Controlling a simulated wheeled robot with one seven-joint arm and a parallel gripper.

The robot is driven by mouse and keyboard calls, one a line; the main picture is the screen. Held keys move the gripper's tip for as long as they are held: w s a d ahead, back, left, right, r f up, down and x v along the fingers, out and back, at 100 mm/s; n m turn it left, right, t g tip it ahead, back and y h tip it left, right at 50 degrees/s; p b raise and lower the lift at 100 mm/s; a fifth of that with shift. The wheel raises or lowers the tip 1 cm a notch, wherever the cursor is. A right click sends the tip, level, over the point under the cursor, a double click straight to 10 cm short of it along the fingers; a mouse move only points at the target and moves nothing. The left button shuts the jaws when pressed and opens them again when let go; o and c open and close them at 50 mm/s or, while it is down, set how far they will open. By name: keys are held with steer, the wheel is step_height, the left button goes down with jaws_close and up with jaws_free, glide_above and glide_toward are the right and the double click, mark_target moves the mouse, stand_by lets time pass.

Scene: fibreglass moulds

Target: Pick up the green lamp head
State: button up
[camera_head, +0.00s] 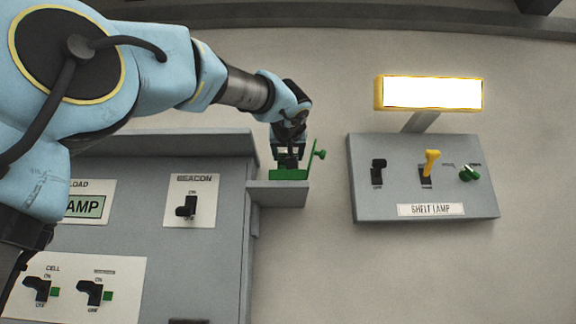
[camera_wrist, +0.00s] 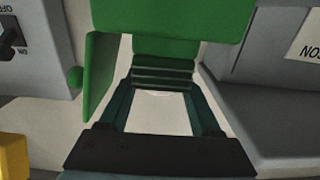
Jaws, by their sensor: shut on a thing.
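The green lamp head (camera_head: 290,175) is at the small grey ledge on the right side of the large grey panel in the head view. It has a flat base, an upright plate and a small round knob. My gripper (camera_head: 289,162) reaches down onto it from above and is shut on it. In the wrist view the lamp head (camera_wrist: 165,18) fills the top middle, with its plate to the left. The fingers of my gripper (camera_wrist: 164,75) meet at a ridged green part. I cannot tell whether the lamp head touches the ledge.
The grey ledge (camera_head: 280,196) juts out under the lamp head. The large grey panel (camera_head: 150,245) with several black switches is at left. A grey shelf lamp box (camera_head: 380,205) with a yellow lever and a lit lamp (camera_head: 430,93) is at right. Bare wall lies between.

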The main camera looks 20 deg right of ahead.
jaws_close()
steer(key=shift+r, duration=0.1)
step_height(320, 180, up, 8)
steer(key=shift+r+p, duration=0.1)
steer(key=shift+p, duration=0.2)
steer(key=shift+r, duration=0.75)
